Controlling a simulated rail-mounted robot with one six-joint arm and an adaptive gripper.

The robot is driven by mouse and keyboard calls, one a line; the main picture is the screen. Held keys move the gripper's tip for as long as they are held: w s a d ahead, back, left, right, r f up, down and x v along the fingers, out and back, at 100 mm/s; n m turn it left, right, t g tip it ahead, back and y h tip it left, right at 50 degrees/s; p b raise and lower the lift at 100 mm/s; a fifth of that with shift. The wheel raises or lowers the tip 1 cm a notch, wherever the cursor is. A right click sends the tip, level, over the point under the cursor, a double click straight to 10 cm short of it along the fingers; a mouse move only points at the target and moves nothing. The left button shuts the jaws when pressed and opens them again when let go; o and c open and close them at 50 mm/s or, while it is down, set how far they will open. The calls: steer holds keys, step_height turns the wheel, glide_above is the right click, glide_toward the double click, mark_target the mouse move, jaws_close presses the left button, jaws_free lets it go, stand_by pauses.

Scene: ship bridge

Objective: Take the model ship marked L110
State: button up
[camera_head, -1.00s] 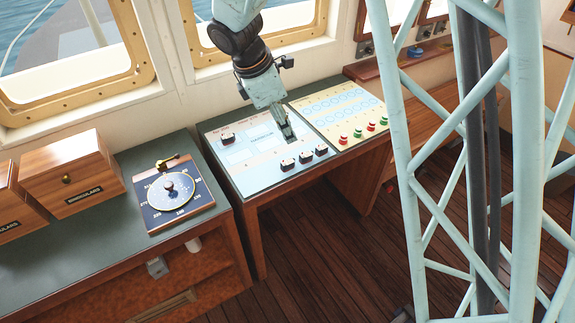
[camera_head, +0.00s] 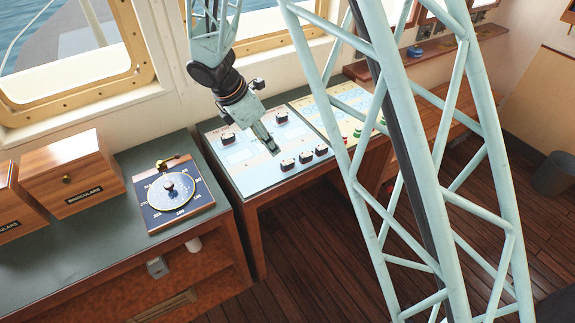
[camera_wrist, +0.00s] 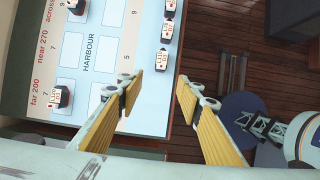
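Several small dark model ships with white label cards stand on the pale chart panel (camera_head: 240,176). In the head view, one stands at the back left (camera_head: 228,138), one at the back (camera_head: 281,117), and a row of three (camera_head: 306,157) stands along the front. The wrist view shows a ship by "far 200" (camera_wrist: 60,97) and a ship in the right-hand row (camera_wrist: 162,60). The card lettering is too small to read surely, so I cannot tell which is L110. My gripper (camera_wrist: 156,92) is open and empty above the panel, near the front row; it also shows in the head view (camera_head: 272,148).
A round bearing dial (camera_head: 170,192) on a board lies on the green-topped counter at left. A second panel with buttons (camera_head: 317,108) adjoins the chart at right, partly behind my lattice column. Wooden floor lies in front.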

mark_target(282, 162)
steer(key=shift+f, duration=0.1)
steer(key=shift+x, duration=4.2)
steer(key=shift+d, duration=0.1)
steer(key=shift+b+x, duration=0.3)
steer(key=shift+x, duration=2.3)
steer(key=shift+c, duration=0.3)
steer(key=c, duration=0.8)
